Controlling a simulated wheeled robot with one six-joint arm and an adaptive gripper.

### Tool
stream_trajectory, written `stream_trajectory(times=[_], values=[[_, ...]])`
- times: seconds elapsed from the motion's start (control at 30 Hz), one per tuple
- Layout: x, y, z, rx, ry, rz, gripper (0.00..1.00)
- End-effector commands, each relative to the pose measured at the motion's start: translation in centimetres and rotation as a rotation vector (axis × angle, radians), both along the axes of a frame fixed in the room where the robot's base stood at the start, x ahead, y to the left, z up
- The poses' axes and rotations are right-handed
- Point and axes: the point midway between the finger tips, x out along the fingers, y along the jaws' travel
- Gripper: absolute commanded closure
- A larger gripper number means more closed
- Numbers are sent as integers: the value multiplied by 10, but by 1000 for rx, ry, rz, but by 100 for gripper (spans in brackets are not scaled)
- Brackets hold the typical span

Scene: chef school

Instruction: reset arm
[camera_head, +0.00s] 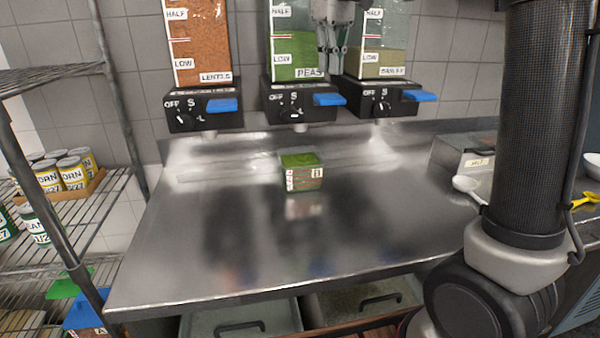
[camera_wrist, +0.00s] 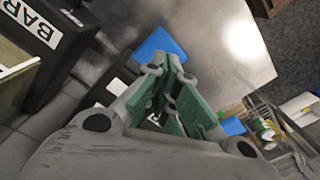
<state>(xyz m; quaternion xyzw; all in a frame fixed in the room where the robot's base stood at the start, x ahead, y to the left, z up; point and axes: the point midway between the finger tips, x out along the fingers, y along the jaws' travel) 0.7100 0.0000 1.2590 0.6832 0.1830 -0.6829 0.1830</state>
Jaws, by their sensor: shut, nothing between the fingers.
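My gripper (camera_head: 330,42) shows at the top of the head view, in front of the gap between the peas dispenser (camera_head: 293,50) and the barley dispenser (camera_head: 385,50). In the wrist view my gripper (camera_wrist: 172,92) points away with its green-padded fingers shut and nothing between them. Part of the barley dispenser's black base shows at the upper left there. My arm rises at the right of the head view. A small clear container (camera_head: 304,178) with green peas stands upright on the steel counter (camera_head: 210,235), below the peas dispenser and apart from my gripper.
A lentils dispenser (camera_head: 203,50) hangs at the left. A wire shelf (camera_head: 95,215) with several cans stands left of the counter. At the right are a labelled box (camera_head: 455,155), a white spoon (camera_head: 467,185) and a bowl. The counter's front middle is clear.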

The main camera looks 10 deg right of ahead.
Motion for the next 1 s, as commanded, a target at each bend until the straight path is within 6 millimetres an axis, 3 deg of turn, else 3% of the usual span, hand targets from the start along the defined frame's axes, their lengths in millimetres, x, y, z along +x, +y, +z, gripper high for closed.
stream_trajectory(times=[0.2,0.53,0.63,0.77,0.83,1.0], values=[[0,0,17,0,0,0,100],[-1,-1,18,1,-1,-2,100],[-12,-12,18,6,-18,-27,100],[-52,-48,9,25,-76,-113,100],[-85,-71,-3,39,-121,-178,100],[-166,-118,-54,70,-237,-343,100]])
